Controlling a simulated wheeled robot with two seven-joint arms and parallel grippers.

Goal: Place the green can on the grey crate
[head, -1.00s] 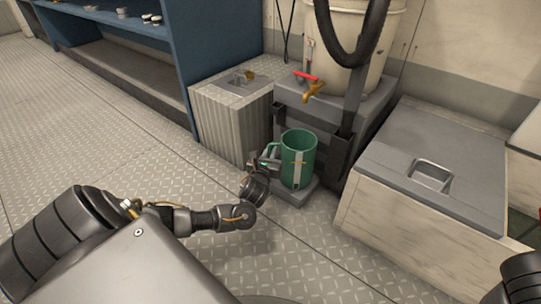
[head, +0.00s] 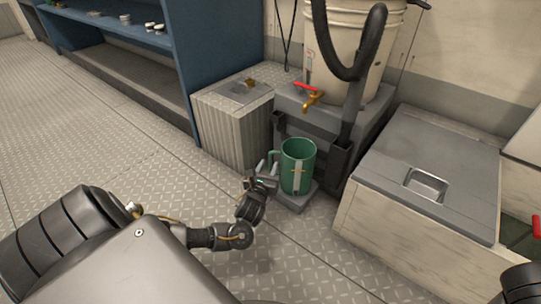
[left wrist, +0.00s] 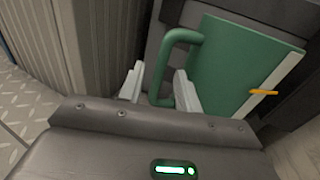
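The green can (head: 297,165) is an open-topped jug with a side handle and a pale front strip. It stands upright on a small grey plate below the brass tap. My left gripper (head: 267,172) is at its handle side, fingers pointing toward it. In the left wrist view, the can (left wrist: 240,70) fills the upper right. The handle lies between the parted fingers of my left gripper (left wrist: 160,88), with gaps visible. A ribbed grey crate (head: 228,128) with a flat top stands left of the can. My right gripper is out of view.
A cream barrel (head: 345,50) with the red-handled tap (head: 311,98) and a dark hose stands on a grey stand behind the can. A pale chest with a grey lid (head: 435,165) is at right. Blue shelving (head: 215,60) is at back left. The left floor is clear.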

